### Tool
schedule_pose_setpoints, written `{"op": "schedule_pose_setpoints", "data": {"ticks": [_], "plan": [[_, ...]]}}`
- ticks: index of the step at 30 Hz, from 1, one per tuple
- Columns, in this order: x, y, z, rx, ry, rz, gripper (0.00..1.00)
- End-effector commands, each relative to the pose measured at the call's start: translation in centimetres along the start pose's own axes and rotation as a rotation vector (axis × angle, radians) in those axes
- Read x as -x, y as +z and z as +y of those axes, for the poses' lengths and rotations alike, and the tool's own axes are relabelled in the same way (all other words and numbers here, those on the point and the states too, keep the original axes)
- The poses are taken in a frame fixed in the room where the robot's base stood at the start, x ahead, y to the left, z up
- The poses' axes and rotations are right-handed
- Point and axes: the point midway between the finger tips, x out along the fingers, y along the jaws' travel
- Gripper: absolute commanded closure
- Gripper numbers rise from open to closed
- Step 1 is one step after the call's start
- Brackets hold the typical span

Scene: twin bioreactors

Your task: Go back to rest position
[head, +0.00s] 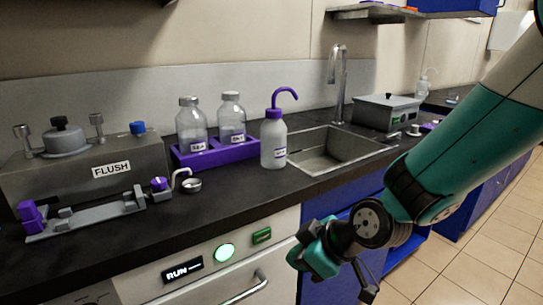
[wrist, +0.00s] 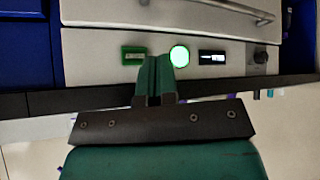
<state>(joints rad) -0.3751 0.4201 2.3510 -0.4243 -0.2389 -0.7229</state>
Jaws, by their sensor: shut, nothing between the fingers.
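My gripper (head: 306,260) hangs low in front of the counter in the head view, beside the right end of the white front panel. In the wrist view my gripper (wrist: 154,62) has its two green fingers together, with nothing between them. The fingers point toward the white panel (wrist: 100,22), which appears upside down there. A lit green round button (wrist: 180,56) is just right of the fingertips. I cannot tell how far the tips are from the panel.
The dark countertop (head: 240,200) carries the FLUSH unit (head: 110,165), two bottles in a purple rack (head: 215,153), a wash bottle (head: 273,145) and a sink (head: 340,148). A drawer handle (head: 245,290) sticks out below the panel. The tiled floor (head: 490,250) at right is clear.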

Motion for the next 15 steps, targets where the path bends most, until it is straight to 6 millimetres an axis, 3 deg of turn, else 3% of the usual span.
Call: {"op": "schedule_pose_setpoints", "data": {"ticks": [1, 6, 15], "plan": [[2.7, -0.6, -0.6, -0.056, -0.023, -0.023, 1.00], [10.2, 0.3, -4.1, -0.269, -0.107, -0.170, 1.00], [19.0, 3.5, -9.2, -0.516, -0.127, -0.394, 1.00]]}}
